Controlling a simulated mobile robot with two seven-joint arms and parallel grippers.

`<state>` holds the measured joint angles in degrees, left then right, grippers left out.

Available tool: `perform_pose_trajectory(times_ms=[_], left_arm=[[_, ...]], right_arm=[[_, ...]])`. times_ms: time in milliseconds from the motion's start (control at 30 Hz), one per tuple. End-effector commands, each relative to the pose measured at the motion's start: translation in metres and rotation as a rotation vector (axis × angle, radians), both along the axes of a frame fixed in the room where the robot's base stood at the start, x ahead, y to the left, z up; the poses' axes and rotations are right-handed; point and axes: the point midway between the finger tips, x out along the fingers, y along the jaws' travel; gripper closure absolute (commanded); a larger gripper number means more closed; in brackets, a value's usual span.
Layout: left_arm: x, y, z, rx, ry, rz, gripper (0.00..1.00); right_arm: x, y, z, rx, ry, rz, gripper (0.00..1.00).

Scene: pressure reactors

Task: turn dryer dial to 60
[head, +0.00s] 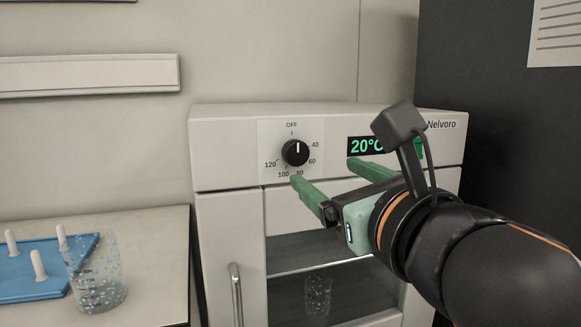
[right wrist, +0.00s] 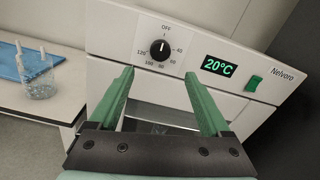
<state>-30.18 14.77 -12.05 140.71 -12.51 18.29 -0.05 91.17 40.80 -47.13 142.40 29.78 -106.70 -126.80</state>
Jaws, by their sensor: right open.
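The dryer dial (head: 295,152) is a round black knob on the white front panel of the dryer (head: 228,150). Its white pointer line points up at OFF, and the printed marks around it run from 40 and 60 on the right to 120 on the left. The dial also shows in the right wrist view (right wrist: 163,48), ahead of the fingertips. My right gripper (head: 324,171) is open and empty, with its green fingers apart. Its left fingertip is just below the dial, near the 80 and 100 marks in the head view. My left gripper is not in view.
The dryer display (head: 367,146) reads 20°C. A green switch (right wrist: 254,83) sits right of it. Below are a glass door and a handle (head: 236,295). A beaker (head: 95,275) and a blue tray (head: 30,262) with white pegs stand on the left bench.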

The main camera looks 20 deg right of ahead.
Motion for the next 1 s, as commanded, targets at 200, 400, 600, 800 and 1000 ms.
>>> perform_pose_trajectory(times_ms=[200, 400, 600, 800, 1000], left_arm=[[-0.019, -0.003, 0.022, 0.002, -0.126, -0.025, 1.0], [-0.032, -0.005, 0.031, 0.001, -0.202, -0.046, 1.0], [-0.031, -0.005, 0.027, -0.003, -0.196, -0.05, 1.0], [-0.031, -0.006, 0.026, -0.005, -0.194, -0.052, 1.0], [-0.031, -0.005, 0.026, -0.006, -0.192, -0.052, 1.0]], right_arm=[[0.04, 0.001, -0.004, 0.005, 0.007, -0.002, 0.19], [0.08, 0.003, -0.003, 0.007, 0.004, -0.001, 0.19], [0.106, 0.004, -0.001, 0.005, 0.002, 0.001, 0.19], [0.117, 0.004, -0.001, 0.005, 0.002, 0.001, 0.19], [0.117, 0.004, 0.0, 0.005, 0.002, 0.002, 0.19]])
